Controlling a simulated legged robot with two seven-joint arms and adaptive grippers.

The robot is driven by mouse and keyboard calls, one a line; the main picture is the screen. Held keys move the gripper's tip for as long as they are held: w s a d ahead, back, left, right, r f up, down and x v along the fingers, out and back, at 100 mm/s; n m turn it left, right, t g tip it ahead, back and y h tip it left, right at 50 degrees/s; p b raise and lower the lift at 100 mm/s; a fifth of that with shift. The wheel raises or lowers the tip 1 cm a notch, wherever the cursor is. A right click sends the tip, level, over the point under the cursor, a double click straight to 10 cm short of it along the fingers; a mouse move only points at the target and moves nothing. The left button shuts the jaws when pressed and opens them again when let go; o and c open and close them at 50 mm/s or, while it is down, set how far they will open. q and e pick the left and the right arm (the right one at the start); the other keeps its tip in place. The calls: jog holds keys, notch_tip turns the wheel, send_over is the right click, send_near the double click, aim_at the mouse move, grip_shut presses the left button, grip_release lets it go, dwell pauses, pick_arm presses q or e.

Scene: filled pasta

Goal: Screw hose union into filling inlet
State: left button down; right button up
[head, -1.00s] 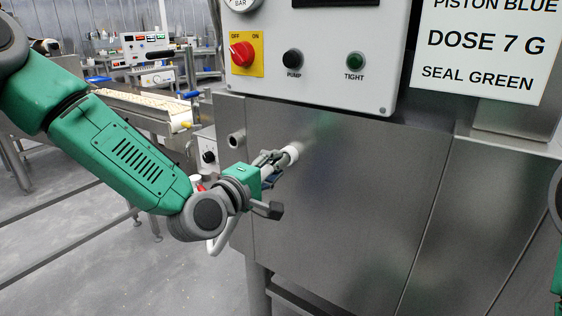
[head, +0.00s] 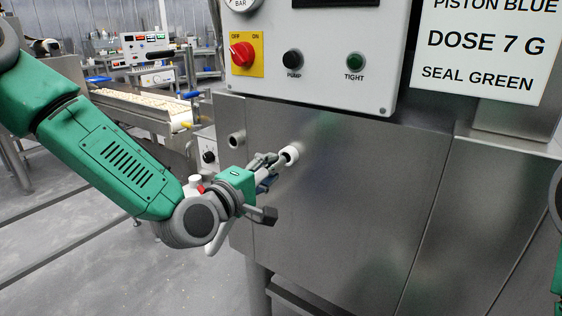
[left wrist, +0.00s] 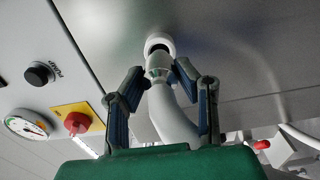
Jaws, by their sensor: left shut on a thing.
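The filling inlet (head: 290,155) is a short white-rimmed ring on the steel front panel, and its dark bore shows. It also shows in the left wrist view (left wrist: 160,42). My left gripper (head: 266,165) is just left of and below the inlet. In the left wrist view its two fingers (left wrist: 162,76) are closed around the pale hose union (left wrist: 157,65) at the end of a white hose (left wrist: 173,118). The union's end is at the lower edge of the inlet, slightly off its centre; whether they touch cannot be told. My right gripper is out of view.
A steel pipe stub (head: 237,140) sticks out left of the inlet. Above is a control box (head: 320,85) with a red switch (head: 242,54), a black PUMP button (head: 292,60) and a dark green TIGHT lamp (head: 355,62). The panel right of the inlet is bare.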

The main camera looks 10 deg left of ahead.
pick_arm(q)
jog(key=shift+v, duration=1.85)
